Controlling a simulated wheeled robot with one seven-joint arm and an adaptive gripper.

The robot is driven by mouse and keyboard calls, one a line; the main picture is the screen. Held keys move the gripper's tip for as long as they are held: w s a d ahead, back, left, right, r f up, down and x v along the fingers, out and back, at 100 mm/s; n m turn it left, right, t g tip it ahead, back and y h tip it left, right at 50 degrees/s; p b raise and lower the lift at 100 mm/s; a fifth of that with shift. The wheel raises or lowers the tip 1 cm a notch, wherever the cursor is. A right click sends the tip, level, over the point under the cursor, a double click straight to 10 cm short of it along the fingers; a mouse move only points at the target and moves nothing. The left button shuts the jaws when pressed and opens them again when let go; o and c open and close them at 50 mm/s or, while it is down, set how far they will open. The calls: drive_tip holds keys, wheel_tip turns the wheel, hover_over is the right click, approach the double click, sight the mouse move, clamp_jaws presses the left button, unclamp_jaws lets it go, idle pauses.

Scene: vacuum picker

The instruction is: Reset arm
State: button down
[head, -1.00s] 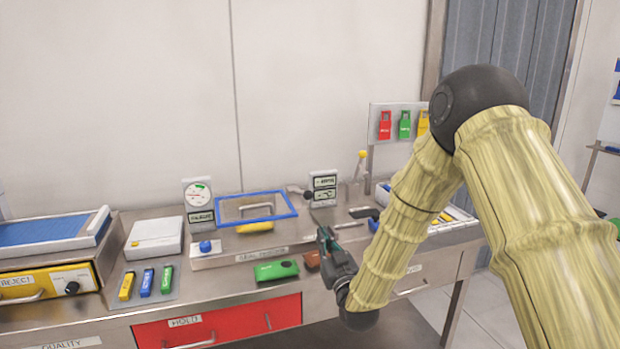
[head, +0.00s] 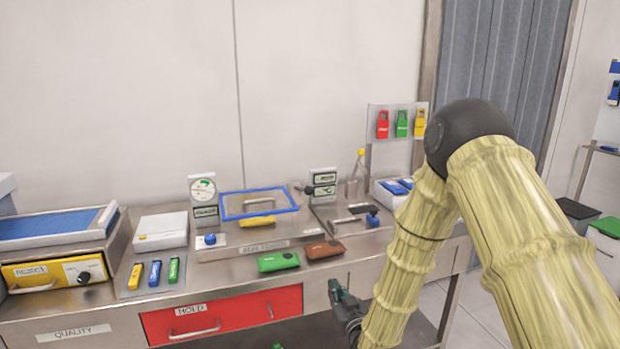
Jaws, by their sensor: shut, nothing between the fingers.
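My arm comes in from the right in the head view, with pale yellow ribbed links and a black joint. My gripper (head: 338,294) is shut and empty. It shows low in the picture, in front of the bench front, to the right of the red HOLD drawer (head: 262,313). It is apart from everything on the bench. Its far side is partly hidden by my own arm.
A green pouch (head: 278,261) and a brown pouch (head: 325,249) lie near the front edge of the steel bench (head: 225,268). Behind them is a blue-framed lid (head: 260,192) with a yellow pouch (head: 257,221). Red, green and yellow tags (head: 402,124) hang at the back right.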

drive_tip(key=s+d+f+m+g+h, duration=0.15)
drive_tip(key=s+d+f+g, duration=0.25)
drive_tip(key=s+f, duration=0.75)
drive_tip(key=s+d+f+g+h, duration=0.2)
drive_tip(key=s+d+f+g, duration=0.25)
drive_tip(key=s+f, duration=0.7)
drive_tip(key=s+d+f+g, duration=0.2)
drive_tip(key=s+f, duration=0.1)
drive_tip(key=s, duration=0.6)
drive_tip(key=s+d+f+m+g+h, duration=0.1)
drive_tip(key=s+d+f+g, duration=0.2)
drive_tip(key=s, duration=0.5)
drive_tip(key=s+d+f+m+g, duration=0.1)
drive_tip(key=s+d+f+g, duration=0.1)
drive_tip(key=s, duration=0.7)
drive_tip(key=shift+s+d+f+g, duration=0.2)
drive_tip(key=shift+s+f+g, duration=0.15)
drive_tip(key=shift+f+g, duration=0.1)
drive_tip(key=shift+h, duration=0.25)
